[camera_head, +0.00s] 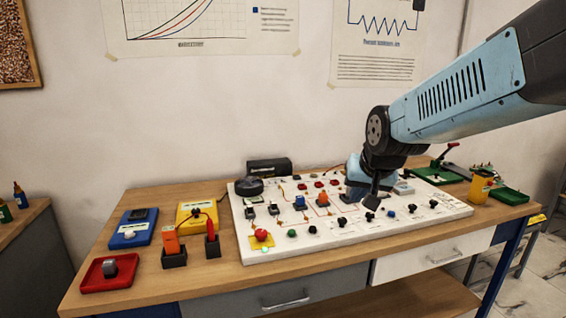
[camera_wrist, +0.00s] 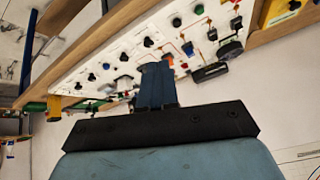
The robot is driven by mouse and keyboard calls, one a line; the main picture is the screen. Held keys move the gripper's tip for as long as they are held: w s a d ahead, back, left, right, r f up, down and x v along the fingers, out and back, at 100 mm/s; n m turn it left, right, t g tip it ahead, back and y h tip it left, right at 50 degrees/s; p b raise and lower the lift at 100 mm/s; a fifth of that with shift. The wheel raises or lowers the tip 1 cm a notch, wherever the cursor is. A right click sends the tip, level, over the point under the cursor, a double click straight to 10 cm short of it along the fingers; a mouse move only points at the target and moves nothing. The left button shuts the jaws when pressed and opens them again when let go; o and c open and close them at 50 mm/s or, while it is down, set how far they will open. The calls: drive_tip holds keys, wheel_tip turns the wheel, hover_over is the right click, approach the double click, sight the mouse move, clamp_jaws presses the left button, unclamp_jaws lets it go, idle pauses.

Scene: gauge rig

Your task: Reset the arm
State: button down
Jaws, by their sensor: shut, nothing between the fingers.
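My gripper (camera_head: 372,201) is at the end of my blue and black arm, which reaches in from the upper right in the head view. It points down over the right-middle part of the white gauge board (camera_head: 345,234). It is shut and empty. In the wrist view its closed fingers (camera_wrist: 157,84) stand in front of the board (camera_wrist: 119,50), which appears upside down. The fingers hide part of the board. I cannot tell whether the fingertips touch it.
The board carries several knobs, switches and wires. Left of it are a yellow meter (camera_head: 197,214), a blue meter (camera_head: 131,229), a red tray (camera_head: 91,281) and two probe holders. On the right are a yellow cup (camera_head: 481,187) and green trays (camera_head: 509,196). The wooden front edge is mostly clear.

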drive_tip(key=s+d+r, duration=0.1)
drive_tip(key=s+d, duration=0.1)
drive_tip(key=s, duration=0.3)
drive_tip(key=s+d+r+g, duration=0.1)
drive_tip(key=s+d, duration=0.1)
drive_tip(key=s, duration=0.3)
drive_tip(key=s+d+r+n+h, duration=0.1)
drive_tip(key=s+d, duration=0.1)
drive_tip(key=s, duration=0.3)
drive_tip(key=shift+s+d, duration=0.35)
